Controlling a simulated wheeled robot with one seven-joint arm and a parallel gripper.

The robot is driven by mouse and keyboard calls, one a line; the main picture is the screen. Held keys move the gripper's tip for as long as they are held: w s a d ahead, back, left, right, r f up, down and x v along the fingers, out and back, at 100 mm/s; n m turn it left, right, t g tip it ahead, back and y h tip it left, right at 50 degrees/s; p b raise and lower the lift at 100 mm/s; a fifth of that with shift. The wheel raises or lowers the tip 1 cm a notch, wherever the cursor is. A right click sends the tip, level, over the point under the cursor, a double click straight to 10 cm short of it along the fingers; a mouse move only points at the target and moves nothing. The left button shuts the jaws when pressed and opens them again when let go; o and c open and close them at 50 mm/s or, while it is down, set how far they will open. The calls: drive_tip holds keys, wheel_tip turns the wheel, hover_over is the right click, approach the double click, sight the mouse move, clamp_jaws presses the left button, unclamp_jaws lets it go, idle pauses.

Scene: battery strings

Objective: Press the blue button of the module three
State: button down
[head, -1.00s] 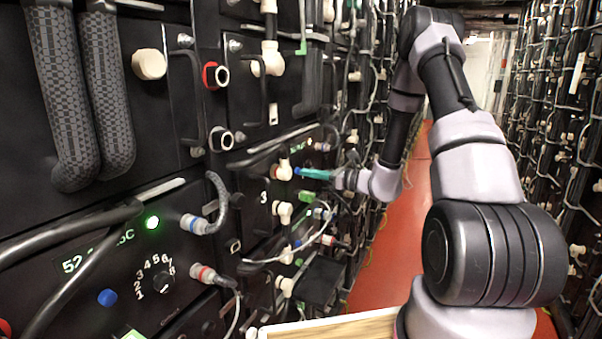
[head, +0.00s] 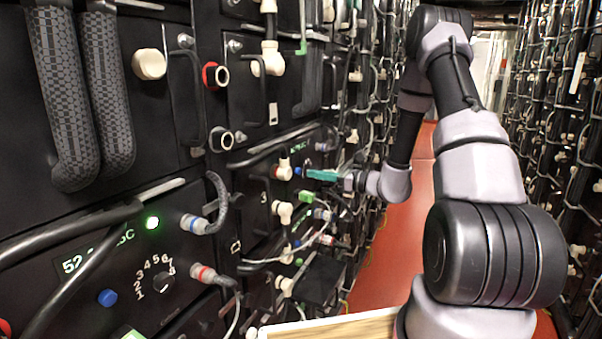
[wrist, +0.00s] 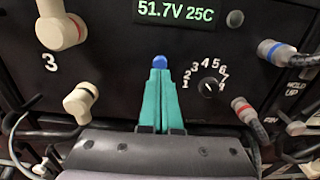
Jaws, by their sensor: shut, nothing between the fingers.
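The blue button (wrist: 159,62) of the module marked 3 (wrist: 50,62) shows in the wrist view, just beyond the tips of my gripper (wrist: 160,73). The gripper's teal fingers are pressed together with nothing between them. In the head view the blue button (head: 298,170) is a small dot on the dark front panel, and my gripper (head: 309,174) points at it from the right with a small gap. The button's depth cannot be told.
A lit display (wrist: 176,10) and a rotary dial (wrist: 209,87) sit near the button. Cream connectors (wrist: 80,102) and cables surround it. A nearer module has its own blue button (head: 107,297) and a lit green lamp (head: 152,222). The red aisle floor (head: 395,250) is clear.

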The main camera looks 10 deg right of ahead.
drive_tip(key=shift+v, duration=2.3)
drive_tip(key=s+a+r+n+g+h, duration=0.2)
drive_tip(key=s+a+r+n+g, duration=0.2)
drive_tip(key=s+r+n+g, duration=0.25)
drive_tip(key=s+a+r+n+g+h, duration=0.1)
drive_tip(key=s+a+r+n+g, duration=0.25)
drive_tip(key=s+r+n, duration=0.45)
drive_tip(key=s+d+r+n+t+h, duration=0.6)
drive_tip(key=s+d+r+h, duration=0.2)
drive_tip(key=s, duration=0.4)
drive_tip(key=shift+d+t+h, duration=0.3)
drive_tip(key=shift+d+h, duration=0.15)
drive_tip(key=shift+h, duration=0.35)
drive_tip(key=shift+s+r+n, duration=0.1)
drive_tip(key=shift+s+n, duration=0.05)
drive_tip(key=shift+n, duration=0.1)
idle(0.6)
